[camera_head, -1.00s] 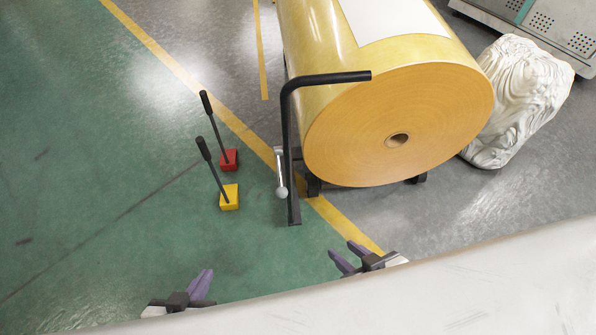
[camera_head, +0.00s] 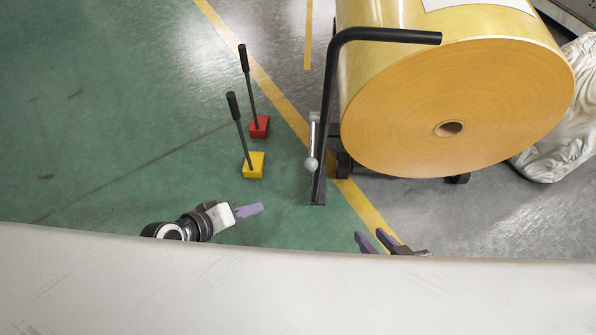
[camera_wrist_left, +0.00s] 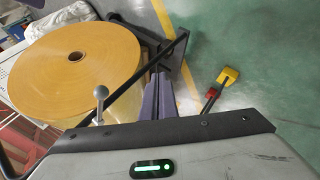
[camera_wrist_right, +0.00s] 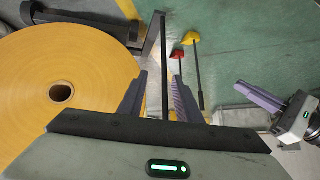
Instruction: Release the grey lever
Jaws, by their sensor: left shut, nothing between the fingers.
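The grey lever (camera_head: 312,145) is a thin metal arm with a round ball knob, fixed to the black bent-bar frame (camera_head: 324,120) beside the paper roll. The knob also shows in the left wrist view (camera_wrist_left: 100,92), left of the fingers. My left gripper (camera_head: 255,210) is shut and empty, left of and in front of the lever, apart from it. Its purple fingers lie together in its wrist view (camera_wrist_left: 154,97). My right gripper (camera_head: 366,240) is open and empty, right of and in front of the frame. A black bar (camera_wrist_right: 164,60) shows in the gap between its fingers.
A large yellow paper roll (camera_head: 460,110) stands right of the frame. Red (camera_head: 260,126) and yellow (camera_head: 253,165) blocks with black-handled levers stand on the floor at left. A white surface (camera_head: 300,300) fills the front. The green floor (camera_head: 110,150) at left is clear.

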